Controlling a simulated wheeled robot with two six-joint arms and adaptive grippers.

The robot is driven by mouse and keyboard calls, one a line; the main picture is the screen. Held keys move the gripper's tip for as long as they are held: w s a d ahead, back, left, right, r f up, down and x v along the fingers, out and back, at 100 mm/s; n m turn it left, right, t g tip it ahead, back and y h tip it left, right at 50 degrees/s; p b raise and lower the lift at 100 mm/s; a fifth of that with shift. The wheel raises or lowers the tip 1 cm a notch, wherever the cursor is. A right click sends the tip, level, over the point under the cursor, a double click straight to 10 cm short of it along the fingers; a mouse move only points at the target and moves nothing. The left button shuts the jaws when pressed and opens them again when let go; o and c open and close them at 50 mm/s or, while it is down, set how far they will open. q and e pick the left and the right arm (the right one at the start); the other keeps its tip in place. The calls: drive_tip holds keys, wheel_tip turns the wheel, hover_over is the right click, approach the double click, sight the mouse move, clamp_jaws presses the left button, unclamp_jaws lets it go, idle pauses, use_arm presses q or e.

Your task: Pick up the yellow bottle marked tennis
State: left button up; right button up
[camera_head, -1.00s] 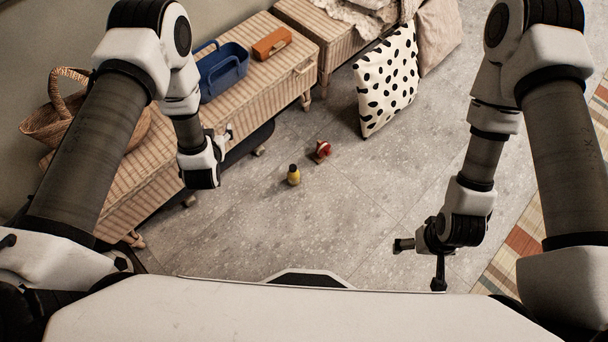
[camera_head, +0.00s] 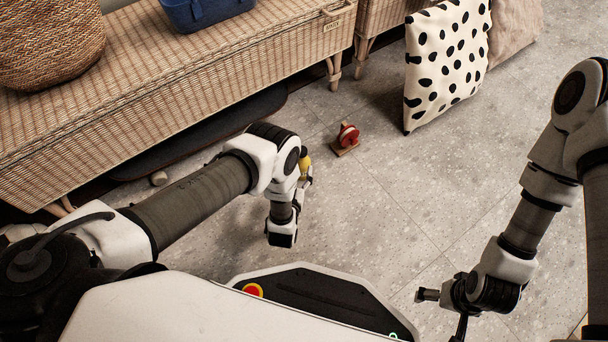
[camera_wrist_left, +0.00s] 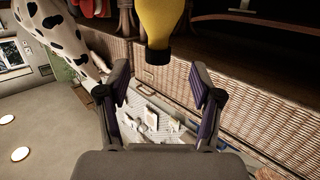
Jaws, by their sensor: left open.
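The yellow bottle (camera_head: 305,165) stands on the grey floor in the head view, partly hidden behind my left arm. In the left wrist view the bottle (camera_wrist_left: 160,22) appears inverted at the top, its dark cap pointing down. No marking is readable on it. My left gripper (camera_wrist_left: 158,75) is open, with the bottle just ahead and roughly centred between its fingers, not gripped. In the head view the left gripper (camera_head: 303,182) is low beside the bottle and mostly hidden by its wrist. My right gripper (camera_head: 444,310) is open and empty over the floor at lower right.
A red object on a small base (camera_head: 346,138) stands on the floor just beyond the bottle. A wicker bench (camera_head: 190,90) runs along the left, holding a basket (camera_head: 45,45) and blue caddy (camera_head: 200,12). A spotted cushion (camera_head: 440,65) stands behind. The floor at centre right is clear.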

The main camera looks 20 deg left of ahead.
sight(304, 162)
use_arm(q)
drive_tip(key=b+x, duration=0.4)
drive_tip(key=x, duration=0.2)
drive_tip(key=shift+w+d+f, duration=0.1)
drive_tip(key=shift+w+f, duration=0.05)
drive_tip(key=shift+w, duration=0.6)
clamp_jaws()
